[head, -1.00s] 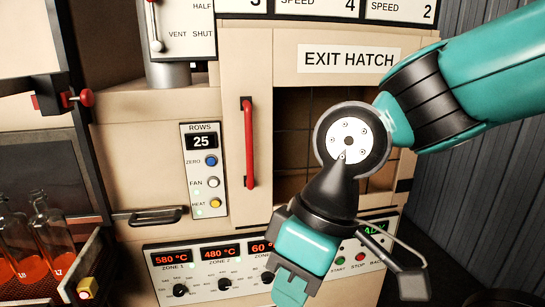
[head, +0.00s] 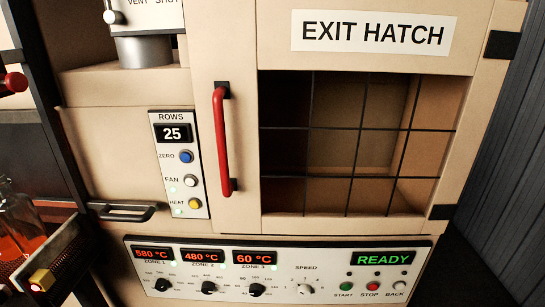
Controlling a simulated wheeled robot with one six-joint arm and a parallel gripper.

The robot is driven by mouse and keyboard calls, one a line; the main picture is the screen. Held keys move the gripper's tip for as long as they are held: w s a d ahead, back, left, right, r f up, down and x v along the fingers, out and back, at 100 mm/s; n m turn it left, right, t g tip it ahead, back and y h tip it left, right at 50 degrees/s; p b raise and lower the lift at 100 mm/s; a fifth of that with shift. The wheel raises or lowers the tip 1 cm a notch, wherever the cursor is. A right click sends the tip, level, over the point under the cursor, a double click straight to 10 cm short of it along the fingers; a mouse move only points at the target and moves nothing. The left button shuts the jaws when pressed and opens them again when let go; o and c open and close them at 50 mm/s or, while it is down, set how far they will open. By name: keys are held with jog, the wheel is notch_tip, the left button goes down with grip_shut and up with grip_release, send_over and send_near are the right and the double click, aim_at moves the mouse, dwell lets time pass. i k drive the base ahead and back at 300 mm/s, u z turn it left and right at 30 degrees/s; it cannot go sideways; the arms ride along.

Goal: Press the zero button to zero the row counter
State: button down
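The row counter panel (head: 179,165) is an upright white plate on the beige machine front, left of centre. Its ROWS display (head: 173,133) reads 25. The blue zero button (head: 187,156) sits just below the display, beside the word ZERO. Below it are a white FAN button (head: 190,180) and a yellow HEAT button (head: 194,203), each with a small green light. My gripper is out of the head view, so its state and distance from the button are not shown.
A red door handle (head: 221,140) stands right of the panel, beside the gridded exit hatch (head: 360,140). A lower control panel (head: 280,268) shows zone temperatures and READY. A black drawer handle (head: 122,211) and glass bottles (head: 20,225) are at left.

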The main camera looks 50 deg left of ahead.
aim_at(185, 157)
jog(key=z, duration=0.2)
jog(key=k, duration=1.1)
jog(key=u, duration=1.6)
jog(key=i, duration=1)
jog(key=u, duration=0.05)
